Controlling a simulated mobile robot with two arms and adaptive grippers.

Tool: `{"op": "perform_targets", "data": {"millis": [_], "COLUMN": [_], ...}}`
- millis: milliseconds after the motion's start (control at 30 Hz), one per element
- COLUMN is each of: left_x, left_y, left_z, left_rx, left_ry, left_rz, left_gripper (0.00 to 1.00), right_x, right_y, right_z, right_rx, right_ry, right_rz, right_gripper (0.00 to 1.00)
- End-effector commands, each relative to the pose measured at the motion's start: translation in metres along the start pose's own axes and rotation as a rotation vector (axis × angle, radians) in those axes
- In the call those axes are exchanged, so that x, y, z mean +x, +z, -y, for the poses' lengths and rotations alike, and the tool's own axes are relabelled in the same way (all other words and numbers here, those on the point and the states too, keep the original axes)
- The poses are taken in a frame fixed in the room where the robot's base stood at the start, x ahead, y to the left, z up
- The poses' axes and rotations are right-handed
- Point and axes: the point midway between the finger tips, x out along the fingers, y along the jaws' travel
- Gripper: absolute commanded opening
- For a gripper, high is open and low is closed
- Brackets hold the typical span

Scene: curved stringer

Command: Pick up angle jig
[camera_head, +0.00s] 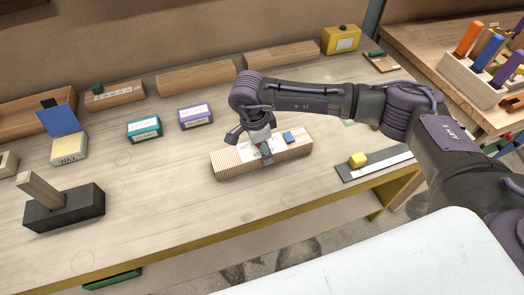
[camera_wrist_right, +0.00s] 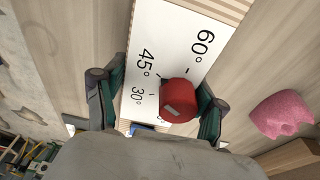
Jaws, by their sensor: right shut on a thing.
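The angle jig is a long pale wooden block with ribbed sides and a white top plate; its left end (camera_head: 230,166) shows in the head view near the middle of the bench. In the right wrist view the plate (camera_wrist_right: 180,40) carries 30°, 45° and 60° marks, with a red knob (camera_wrist_right: 177,100) on it. My right gripper (camera_head: 262,152) is over the jig, with its fingers (camera_wrist_right: 160,105) on either side, shut on it. A blue piece (camera_head: 289,137) shows on the jig's right part. I cannot tell if the jig is clear of the bench. My left gripper is not in view.
The bench (camera_head: 150,210) is clear left of the jig. A black block with a slanted wooden bar (camera_head: 65,208) stands left. Teal (camera_head: 144,129) and purple boxes (camera_head: 196,116) are behind. A ruler with a yellow block (camera_head: 357,160) lies right. A pink lump (camera_wrist_right: 283,113) is beside the jig.

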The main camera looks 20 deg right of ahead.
Motion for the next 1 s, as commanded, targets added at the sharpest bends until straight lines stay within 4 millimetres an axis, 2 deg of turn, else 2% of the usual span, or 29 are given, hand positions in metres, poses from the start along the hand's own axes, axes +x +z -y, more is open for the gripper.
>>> {"op": "perform_targets", "data": {"millis": [33,200,267,667,900,1000], "left_x": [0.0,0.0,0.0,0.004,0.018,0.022], "left_y": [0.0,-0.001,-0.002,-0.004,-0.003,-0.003], "left_z": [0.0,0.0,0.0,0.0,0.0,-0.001], "left_rx": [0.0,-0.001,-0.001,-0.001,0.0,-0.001], "left_ry": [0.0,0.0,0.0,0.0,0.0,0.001], "left_rz": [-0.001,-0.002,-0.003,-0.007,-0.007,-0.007], "left_gripper": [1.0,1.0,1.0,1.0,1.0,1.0], "right_x": [0.0,-0.001,-0.002,-0.009,-0.041,-0.049], "right_y": [0.0,0.0,0.0,-0.001,-0.006,-0.026], "right_z": [0.0,0.0,0.001,0.002,0.002,-0.011], "right_rx": [0.0,0.0,0.0,0.001,0.0,0.003], "right_ry": [-0.001,-0.001,-0.003,-0.005,-0.009,-0.005], "right_rz": [0.0,0.0,0.001,0.003,0.002,-0.001], "right_gripper": [0.43,0.15,0.08,0.08,0.08,0.08]}}
